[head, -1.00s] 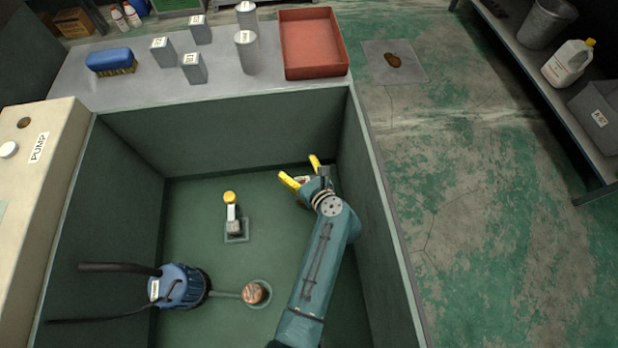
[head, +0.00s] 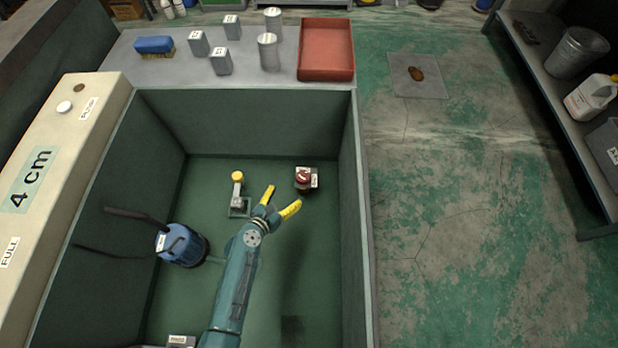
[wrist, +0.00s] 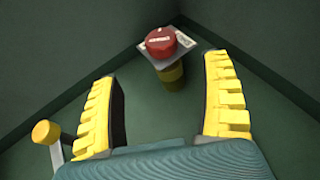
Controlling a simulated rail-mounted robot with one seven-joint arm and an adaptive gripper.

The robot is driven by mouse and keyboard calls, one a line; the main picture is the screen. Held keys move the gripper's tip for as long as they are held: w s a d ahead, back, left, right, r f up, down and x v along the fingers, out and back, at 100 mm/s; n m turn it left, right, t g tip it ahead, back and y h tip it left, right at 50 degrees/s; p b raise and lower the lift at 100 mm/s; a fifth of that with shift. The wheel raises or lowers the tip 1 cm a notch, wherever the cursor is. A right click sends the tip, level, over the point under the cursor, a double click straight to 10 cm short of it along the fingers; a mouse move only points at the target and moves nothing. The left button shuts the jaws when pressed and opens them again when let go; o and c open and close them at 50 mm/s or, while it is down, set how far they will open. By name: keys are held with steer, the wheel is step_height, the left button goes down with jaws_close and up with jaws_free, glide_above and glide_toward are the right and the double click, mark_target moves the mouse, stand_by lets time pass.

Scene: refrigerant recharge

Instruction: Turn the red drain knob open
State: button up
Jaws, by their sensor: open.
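The red drain knob (head: 302,176) sits on a short post with a pale label plate, near the far right corner of the green tank. In the wrist view the knob (wrist: 160,42) lies ahead of my gripper, between and beyond the fingertips, with a yellow band on the post below it. My gripper (head: 282,199) has two yellow fingers spread apart and empty, a little nearer and to the left of the knob in the head view. The fingers also show in the wrist view (wrist: 160,68). Nothing touches the knob.
A yellow-topped lever (head: 238,190) stands left of my gripper. A blue pump (head: 180,245) with dark hoses is farther left. The tank walls (head: 350,160) rise close to the knob. A red tray (head: 326,75) and several labelled blocks stand on the ledge beyond.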

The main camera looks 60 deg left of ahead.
mark_target(302, 178)
steer(key=b+x, duration=0.5)
steer(key=x, duration=0.7)
steer(key=shift+w+a+f+b, duration=0.1)
steer(key=shift+w+a+b, duration=0.1)
steer(key=shift+b, duration=0.15)
steer(key=shift+d, duration=0.1)
steer(key=shift+c, duration=0.4)
steer(key=c, duration=1.1)
steer(key=shift+p, duration=0.3)
